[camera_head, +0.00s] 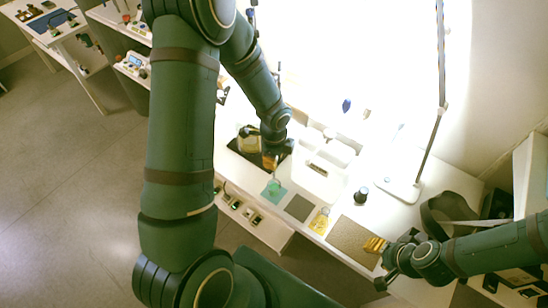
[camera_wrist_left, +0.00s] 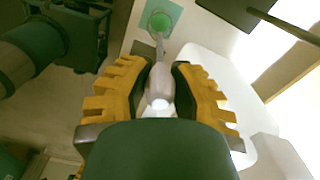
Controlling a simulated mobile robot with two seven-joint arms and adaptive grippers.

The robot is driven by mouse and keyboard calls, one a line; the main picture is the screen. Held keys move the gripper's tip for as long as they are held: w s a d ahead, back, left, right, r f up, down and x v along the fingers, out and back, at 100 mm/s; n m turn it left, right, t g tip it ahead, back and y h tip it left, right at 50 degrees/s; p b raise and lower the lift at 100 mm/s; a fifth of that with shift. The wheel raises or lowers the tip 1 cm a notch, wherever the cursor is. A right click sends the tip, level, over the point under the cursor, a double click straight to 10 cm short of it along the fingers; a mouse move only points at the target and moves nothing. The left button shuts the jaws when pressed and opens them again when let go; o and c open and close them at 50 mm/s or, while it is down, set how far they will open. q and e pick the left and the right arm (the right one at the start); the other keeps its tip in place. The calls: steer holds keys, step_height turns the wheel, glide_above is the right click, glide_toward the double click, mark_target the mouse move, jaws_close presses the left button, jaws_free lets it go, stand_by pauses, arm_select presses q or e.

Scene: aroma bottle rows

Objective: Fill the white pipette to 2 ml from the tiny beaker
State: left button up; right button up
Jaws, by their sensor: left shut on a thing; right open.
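My left gripper (camera_wrist_left: 159,75) is shut on the white pipette (camera_wrist_left: 157,103), gripping its pale body between yellow fingers. The pipette's thin end reaches toward a small round container of green liquid, seemingly the tiny beaker (camera_wrist_left: 161,22), on a teal mat (camera_wrist_left: 177,10). I cannot tell whether the tip is inside it. In the head view my left gripper (camera_head: 271,160) is just above the beaker (camera_head: 273,187) and its mat; the pipette is hardly visible there. My right gripper (camera_head: 377,246) is open and empty above the right end of the table.
A dark grey mat (camera_head: 299,208), a yellow mat (camera_head: 320,222) and a brown mat (camera_head: 354,240) line the table's front edge. A white case (camera_head: 318,182) stands behind them. A small dark jar (camera_head: 361,196) and a lamp base (camera_head: 399,187) are further right.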

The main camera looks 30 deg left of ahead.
mark_target(274, 177)
arm_select(q)
steer(key=shift+f+b, duration=2.95)
steer(key=shift+f, duration=0.65)
arm_select(e)
steer(key=shift+w+a+f, duration=0.1)
steer(key=shift+a+f, duration=0.05)
steer(key=shift+f, duration=3.35)
arm_select(q)
steer(key=shift+f+b, duration=0.8)
steer(key=shift+f, duration=0.2)
arm_select(e)
steer(key=shift+s+a+f, duration=0.1)
steer(key=shift+s+f, duration=0.15)
steer(key=shift+f, duration=0.6)
arm_select(q)
jaws_close()
jaws_free()
steer(key=shift+r, duration=0.1)
arm_select(e)
steer(key=shift+r, duration=0.1)
